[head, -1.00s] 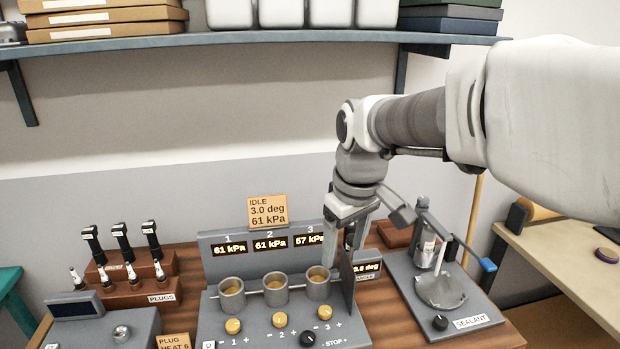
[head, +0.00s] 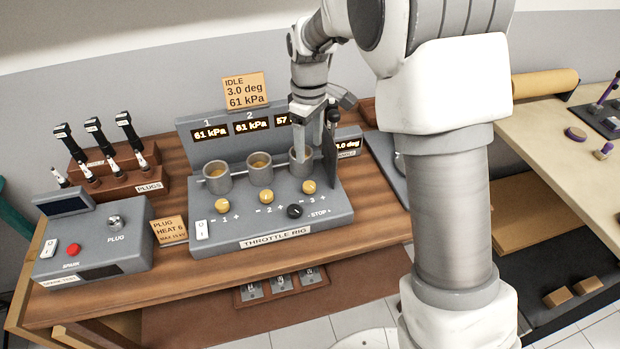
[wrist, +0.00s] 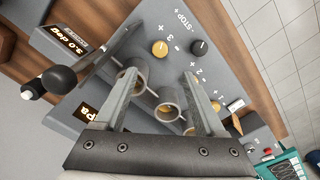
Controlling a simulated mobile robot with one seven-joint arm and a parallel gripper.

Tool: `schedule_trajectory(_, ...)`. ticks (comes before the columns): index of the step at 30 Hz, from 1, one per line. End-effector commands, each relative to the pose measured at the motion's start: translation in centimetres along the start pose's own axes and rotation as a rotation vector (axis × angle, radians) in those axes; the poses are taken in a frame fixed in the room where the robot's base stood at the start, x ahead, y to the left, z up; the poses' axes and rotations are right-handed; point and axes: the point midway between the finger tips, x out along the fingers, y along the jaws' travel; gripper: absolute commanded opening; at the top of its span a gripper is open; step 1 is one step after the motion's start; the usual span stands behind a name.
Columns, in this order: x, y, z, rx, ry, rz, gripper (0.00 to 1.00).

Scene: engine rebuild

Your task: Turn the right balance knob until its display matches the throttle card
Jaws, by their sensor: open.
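The throttle rig (head: 275,239) has three yellow balance knobs. The right knob (head: 308,187), number 3, also shows in the wrist view (wrist: 160,48). The right display (head: 284,121) shows 57, partly hidden by my gripper. The left display (head: 210,133) and middle display (head: 252,127) read 61 kPa. The throttle card (head: 246,92) reads IDLE, 3.0 deg, 61 kPa. My gripper (wrist: 163,78) is open and empty, pointing down over the right-hand cup (head: 300,162). In the wrist view, the right knob lies just beyond the fingertips, apart from them.
A black stop knob (head: 294,211) sits in front of the yellow knobs. A dark upright plate (head: 331,153) and a black-balled lever (wrist: 58,80) stand close beside my gripper. The angle display (head: 348,146) reads 3.0 deg. The plug tester (head: 90,250) stands left.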

Motion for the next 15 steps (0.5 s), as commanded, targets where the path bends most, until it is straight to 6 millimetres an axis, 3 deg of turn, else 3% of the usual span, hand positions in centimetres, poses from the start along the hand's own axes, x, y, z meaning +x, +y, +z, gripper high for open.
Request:
schedule_trajectory(9, 7.1, -0.1, 0.1, 0.0, -0.005, -0.003, 0.72)
schedule_trajectory(15, 10.5, 0.0, 0.1, 0.0, -0.003, -0.001, 0.72)
